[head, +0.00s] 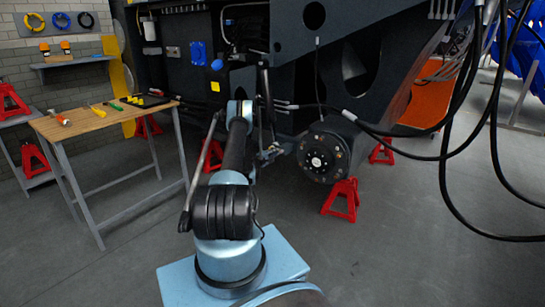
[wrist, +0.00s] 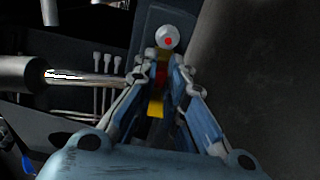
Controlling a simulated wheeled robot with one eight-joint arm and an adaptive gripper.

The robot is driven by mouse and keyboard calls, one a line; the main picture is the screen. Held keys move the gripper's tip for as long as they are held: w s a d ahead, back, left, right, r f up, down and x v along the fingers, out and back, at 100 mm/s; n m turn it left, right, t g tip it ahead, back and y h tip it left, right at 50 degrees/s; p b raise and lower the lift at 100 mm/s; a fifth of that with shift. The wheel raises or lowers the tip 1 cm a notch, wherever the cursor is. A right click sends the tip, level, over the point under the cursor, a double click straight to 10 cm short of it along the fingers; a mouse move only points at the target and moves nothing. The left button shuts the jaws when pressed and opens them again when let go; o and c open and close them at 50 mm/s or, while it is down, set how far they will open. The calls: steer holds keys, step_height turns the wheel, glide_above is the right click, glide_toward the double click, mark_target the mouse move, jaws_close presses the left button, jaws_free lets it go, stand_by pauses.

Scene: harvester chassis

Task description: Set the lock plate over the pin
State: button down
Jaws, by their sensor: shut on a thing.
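In the wrist view my gripper (wrist: 167,58) is shut, its two blue-grey fingers converging on a narrow piece with yellow and red on it (wrist: 156,106), which I take to be the lock plate; most of it is hidden between the fingers. A round pale end with a red centre (wrist: 168,37), perhaps the pin, shows just beyond the fingertips. Whether the plate touches it or sits around it I cannot tell.
In the wrist view a shiny metal rod (wrist: 85,77) lies left of the fingers. Black hoses (head: 445,150) hang at right. A workbench (head: 105,125) with tools stands left.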

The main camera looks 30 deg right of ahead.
steer(key=shift+s+d+r+m, duration=0.1)
steer(key=shift+s+d+m, duration=0.2)
steer(key=shift+d+m, duration=0.1)
steer(key=c, duration=1.6)
jaws_free()
steer(key=shift+c, duration=0.2)
steer(key=shift+w+a, duration=0.1)
steer(key=shift+a, duration=0.05)
steer(key=v, duration=0.7)
steer(key=shift+a, duration=0.25)
